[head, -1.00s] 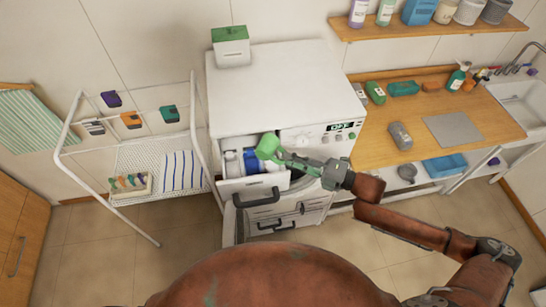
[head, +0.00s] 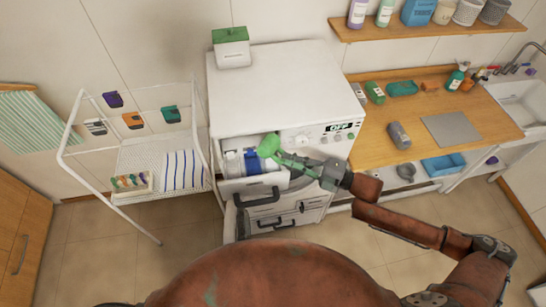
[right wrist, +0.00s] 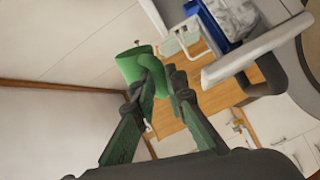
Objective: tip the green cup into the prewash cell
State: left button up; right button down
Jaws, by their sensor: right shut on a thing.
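The green cup (head: 268,146) is held in the air by my right gripper (head: 283,156), at the right side of the washing machine's open detergent drawer (head: 257,187). In the right wrist view the cup (right wrist: 133,64) sits between the shut fingers (right wrist: 158,78) and looks tilted. The cup's inside is not clear, so I cannot tell what it holds. The drawer has white and blue cells, and its blue and white parts (right wrist: 222,22) show at the top right of the wrist view. I cannot tell which cell is the prewash one. My left gripper is out of view.
The white washing machine (head: 270,85) carries a green-lidded box (head: 231,48). A white drying rack (head: 140,160) stands to the left. A wooden counter (head: 385,148) with bottles and a sink (head: 520,105) is to the right. The machine's door (head: 230,222) hangs open below the drawer.

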jog(key=n+b, duration=0.1)
jog(key=n, duration=0.1)
jog(key=n+b, duration=0.2)
jog(key=s+n+b, duration=0.1)
jog(key=n, duration=0.1)
jog(key=shift+a+f+n+b, duration=0.25)
jog(key=shift+f+n+b, duration=0.05)
jog(key=shift+f, duration=0.1)
jog(key=shift+w+r+n+t, duration=0.1)
jog(key=shift+r+n+t, duration=0.2)
jog(key=shift+r+n, duration=0.2)
jog(key=shift+r+n+b, duration=0.1)
jog(key=shift+n+b, duration=0.4)
jog(key=n+b, duration=0.2)
jog(key=s+n+b, duration=0.1)
jog(key=n+b, duration=0.1)
jog(key=n, duration=0.1)
jog(key=n+b, duration=0.2)
jog(key=shift+s+a+b, duration=0.15)
jog(key=shift+a+b, duration=0.15)
jog(key=shift+b, duration=0.05)
jog(key=shift+s+a+r+n+b, duration=0.25)
jog(key=shift+s+n, duration=0.2)
jog(key=shift+n, duration=0.4)
jog(key=shift+s+a+r+n+b, duration=0.15)
jog(key=shift+s+r+n, duration=0.25)
jog(key=shift+n, duration=0.4)
jog(key=shift+s+a+r+n+b, duration=0.1)
jog(key=shift+s+a+r+n, duration=0.25)
jog(key=shift+n, duration=0.5)
